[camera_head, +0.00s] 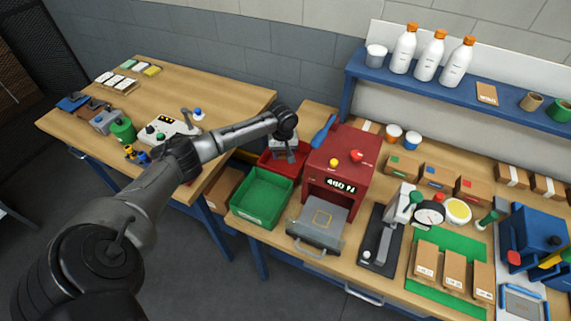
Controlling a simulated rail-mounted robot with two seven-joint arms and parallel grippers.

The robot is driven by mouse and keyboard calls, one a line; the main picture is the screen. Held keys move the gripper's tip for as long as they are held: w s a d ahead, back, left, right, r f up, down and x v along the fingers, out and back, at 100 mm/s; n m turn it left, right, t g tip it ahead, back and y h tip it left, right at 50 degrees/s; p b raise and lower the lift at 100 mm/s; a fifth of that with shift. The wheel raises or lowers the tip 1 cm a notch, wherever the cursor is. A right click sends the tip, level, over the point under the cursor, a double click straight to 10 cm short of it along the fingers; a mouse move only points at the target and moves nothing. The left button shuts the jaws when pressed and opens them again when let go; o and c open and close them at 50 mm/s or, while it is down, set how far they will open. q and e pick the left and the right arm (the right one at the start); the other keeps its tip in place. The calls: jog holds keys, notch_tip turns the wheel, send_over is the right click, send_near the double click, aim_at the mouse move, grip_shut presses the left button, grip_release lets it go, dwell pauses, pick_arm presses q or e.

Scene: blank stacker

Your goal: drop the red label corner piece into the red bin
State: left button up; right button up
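The red bin (268,162) stands on the bench behind the green bin and left of the red press machine. My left arm reaches in from the left, and my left gripper (290,155) points down over the right part of the red bin. Its fingers are small and dark here, so I cannot tell whether they are open or shut. I cannot make out the red label corner piece; it may be hidden by the gripper or the bin walls. My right gripper is not in view.
The green bin (262,197) sits in front of the red bin. The red press machine (341,165), with a blue-handled tool (323,132) beside it, stands close right of the gripper. A blue shelf (430,93) with bottles is at the back right. A second table (215,100) is at left.

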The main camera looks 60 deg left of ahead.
pick_arm(q)
jog(key=o, duration=0.5)
jog(key=shift+r, duration=0.6)
notch_tip(320, 180, up, 13)
jog(key=shift+f+p, duration=0.2)
jog(key=shift+p, duration=0.45)
